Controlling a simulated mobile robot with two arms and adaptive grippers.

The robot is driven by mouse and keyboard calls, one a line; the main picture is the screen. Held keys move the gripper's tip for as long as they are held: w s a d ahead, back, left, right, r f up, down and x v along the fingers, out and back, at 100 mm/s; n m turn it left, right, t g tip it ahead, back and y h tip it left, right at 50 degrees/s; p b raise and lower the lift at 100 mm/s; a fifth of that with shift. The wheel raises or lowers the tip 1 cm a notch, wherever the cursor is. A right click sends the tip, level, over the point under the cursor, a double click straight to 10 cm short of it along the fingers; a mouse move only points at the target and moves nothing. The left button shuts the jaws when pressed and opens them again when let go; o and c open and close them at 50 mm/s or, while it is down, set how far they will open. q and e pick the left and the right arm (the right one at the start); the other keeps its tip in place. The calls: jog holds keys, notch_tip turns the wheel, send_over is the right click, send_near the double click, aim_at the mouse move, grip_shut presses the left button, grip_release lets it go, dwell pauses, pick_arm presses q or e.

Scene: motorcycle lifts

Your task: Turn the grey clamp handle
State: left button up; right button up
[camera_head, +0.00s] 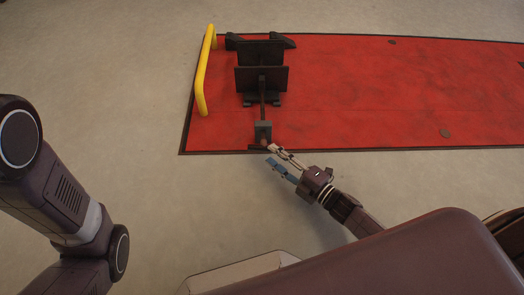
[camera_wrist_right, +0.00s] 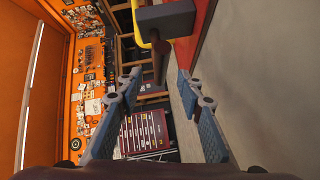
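The grey clamp handle (camera_head: 263,129) is a small block at the near end of a dark rod, by the front edge of the red lift. In the right wrist view the dark grey handle (camera_wrist_right: 166,18) shows at the top, with a short bar hanging down between the fingertips' lines. My right gripper (camera_head: 270,154) is open, with its fingertips just below the handle. In the wrist view the right gripper (camera_wrist_right: 159,75) has nothing between its fingers; whether a fingertip touches the handle I cannot tell. My left arm shows at the left, but its gripper is out of view.
The red lift platform (camera_head: 400,90) extends to the right. A black wheel clamp (camera_head: 261,79) stands on it behind the handle, with a yellow bar (camera_head: 205,70) at its left end. A red tool cabinet (camera_wrist_right: 147,132) stands far off. Grey floor around the lift is clear.

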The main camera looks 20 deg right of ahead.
aim_at(264, 148)
jog(key=b+x, duration=0.2)
jog(key=x, duration=0.3)
jog(key=shift+f+b, duration=0.1)
jog(key=shift+b, duration=0.2)
jog(key=shift+w+a, duration=0.25)
jog(key=shift+w, duration=0.1)
grip_shut()
